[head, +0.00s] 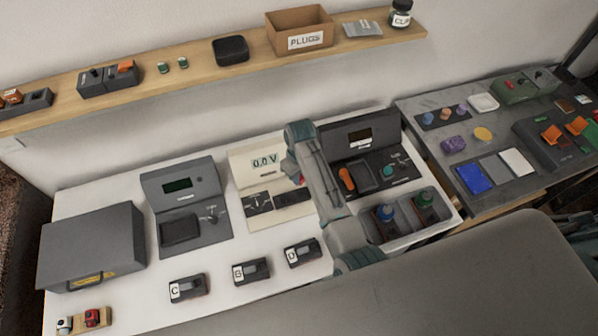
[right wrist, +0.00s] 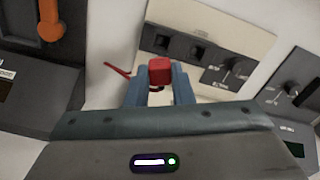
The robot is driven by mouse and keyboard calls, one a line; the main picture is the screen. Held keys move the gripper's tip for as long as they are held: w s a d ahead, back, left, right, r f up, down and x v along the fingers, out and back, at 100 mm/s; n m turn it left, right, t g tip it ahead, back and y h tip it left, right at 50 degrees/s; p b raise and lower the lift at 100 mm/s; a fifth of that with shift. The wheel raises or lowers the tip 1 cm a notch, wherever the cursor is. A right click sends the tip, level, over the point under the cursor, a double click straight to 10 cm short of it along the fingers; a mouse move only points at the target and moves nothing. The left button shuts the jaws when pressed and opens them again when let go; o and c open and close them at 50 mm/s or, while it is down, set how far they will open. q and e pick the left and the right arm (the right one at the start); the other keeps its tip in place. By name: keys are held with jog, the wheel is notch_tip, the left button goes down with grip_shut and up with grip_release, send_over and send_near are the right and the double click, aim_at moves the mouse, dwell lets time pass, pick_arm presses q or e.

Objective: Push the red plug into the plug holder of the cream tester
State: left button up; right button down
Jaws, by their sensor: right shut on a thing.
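The cream tester (head: 260,163) stands on the white bench in the head view, its display reading 0.0 V. Its cream face (right wrist: 222,22) with dark panels and knobs fills the upper middle of the right wrist view. My right gripper (right wrist: 160,88) is shut on the red plug (right wrist: 160,69), which sits between the blue-grey fingertips. In the head view the right gripper (head: 294,174) is over the right part of the cream tester, and my arm hides part of it. I cannot tell whether the plug touches the plug holder. My left gripper is not in view.
A dark grey tester (head: 180,185) stands to the left and a black tester (head: 353,132) to the right. Modules marked C (head: 188,288), G (head: 250,271) and D (head: 304,252) lie in front. A grey bin (head: 398,232) holds bottles.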

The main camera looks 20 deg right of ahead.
jog(key=shift+s+f, duration=0.4)
jog(key=shift+f, duration=0.45)
jog(key=shift+w+f, duration=0.1)
jog(key=shift+f, duration=0.85)
jog(key=shift+w+f, duration=0.1)
jog(key=shift+f, duration=0.2)
jog(key=shift+f+b, duration=0.3)
jog(key=shift+b, duration=0.05)
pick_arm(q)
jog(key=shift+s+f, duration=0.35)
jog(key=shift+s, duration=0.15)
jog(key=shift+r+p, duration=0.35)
pick_arm(e)
jog(key=shift+f, duration=0.55)
